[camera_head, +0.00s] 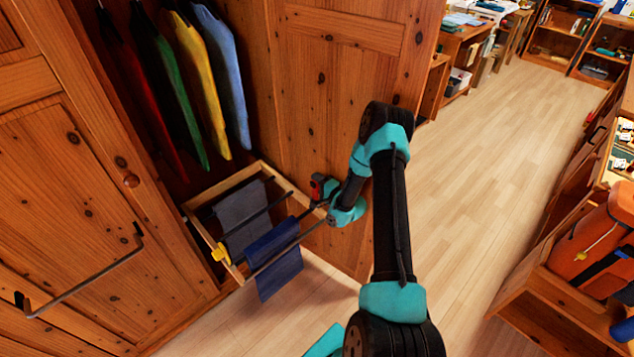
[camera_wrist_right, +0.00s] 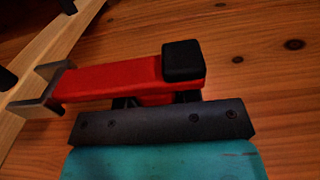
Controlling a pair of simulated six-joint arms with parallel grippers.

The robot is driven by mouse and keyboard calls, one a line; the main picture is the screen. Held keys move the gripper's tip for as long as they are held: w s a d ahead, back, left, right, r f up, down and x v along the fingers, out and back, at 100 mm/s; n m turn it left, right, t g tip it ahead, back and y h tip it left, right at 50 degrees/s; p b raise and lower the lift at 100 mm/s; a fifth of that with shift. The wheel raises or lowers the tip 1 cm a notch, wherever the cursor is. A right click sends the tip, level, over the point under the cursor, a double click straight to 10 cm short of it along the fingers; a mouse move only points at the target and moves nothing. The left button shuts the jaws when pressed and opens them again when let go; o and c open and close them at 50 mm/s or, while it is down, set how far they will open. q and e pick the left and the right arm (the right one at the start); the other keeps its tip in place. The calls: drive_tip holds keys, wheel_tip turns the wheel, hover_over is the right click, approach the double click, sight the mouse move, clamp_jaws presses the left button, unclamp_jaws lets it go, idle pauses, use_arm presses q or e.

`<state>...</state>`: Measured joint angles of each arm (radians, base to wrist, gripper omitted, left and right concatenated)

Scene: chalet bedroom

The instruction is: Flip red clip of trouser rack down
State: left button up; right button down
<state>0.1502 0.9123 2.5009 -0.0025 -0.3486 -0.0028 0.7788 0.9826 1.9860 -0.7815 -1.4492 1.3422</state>
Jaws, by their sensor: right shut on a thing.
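The trouser rack (camera_head: 207,233) is a wooden pull-out frame with dark bars, standing out of the open wardrobe. Grey trousers (camera_head: 241,215) and blue trousers (camera_head: 274,257) hang over its bars. The red clip (camera_head: 318,181) is at the rack's right side, partly hidden by my right gripper (camera_head: 321,192). In the right wrist view the red clip (camera_wrist_right: 115,80) lies across in front of the gripper, with a grey metal bracket at its left end and a black block at its right. My right gripper is shut on the red clip. My left gripper is not in view.
A yellow clip (camera_head: 220,252) sits at the rack's front left. Shirts (camera_head: 203,70) hang above the rack. A wooden door with a dark handle (camera_head: 85,280) stands at left, and a wooden panel (camera_head: 335,110) stands behind my right gripper. The floor (camera_head: 480,170) at right is clear.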

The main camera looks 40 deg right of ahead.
drive_tip(key=shift+a, duration=0.1)
drive_tip(key=shift+a+r+n, duration=0.2)
drive_tip(key=shift+a+n, duration=0.95)
drive_tip(key=shift+n, duration=0.55)
drive_tip(key=shift+a+f+n, duration=0.1)
drive_tip(key=shift+a+n, duration=0.45)
drive_tip(key=shift+n, duration=0.35)
drive_tip(key=shift+a+n, duration=0.55)
drive_tip(key=shift+n, duration=0.35)
drive_tip(key=c, duration=0.8)
unclamp_jaws()
drive_tip(key=shift+c, duration=0.2)
drive_tip(key=shift+s, duration=0.1)
drive_tip(key=s, duration=1.7)
